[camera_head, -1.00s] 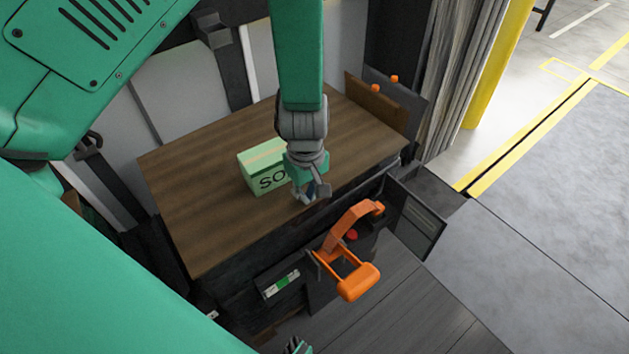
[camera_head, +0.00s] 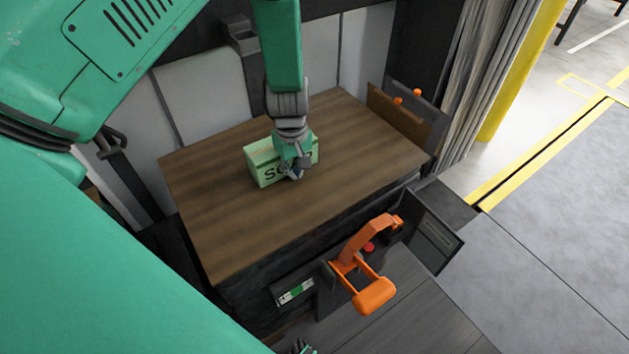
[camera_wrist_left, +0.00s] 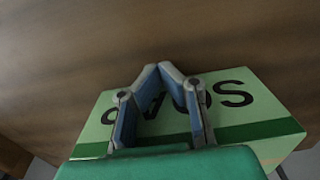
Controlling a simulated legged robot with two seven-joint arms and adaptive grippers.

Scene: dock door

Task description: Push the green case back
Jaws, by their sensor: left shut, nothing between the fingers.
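The green case (camera_head: 263,167) is a light green box with dark lettering that starts with "SO". It lies on the brown wooden deck (camera_head: 215,222). My left gripper (camera_head: 295,176) is at the near, lettered face of the case and covers part of the letters. Its fingers are shut with nothing between them. In the left wrist view the fingertips (camera_wrist_left: 160,66) overlap the lettered face of the case (camera_wrist_left: 245,108). I cannot tell whether they touch it.
A brown board (camera_head: 396,116) with orange knobs rises at the deck's right end. Pale wall panels (camera_head: 205,98) stand behind. The deck left of the case is clear.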

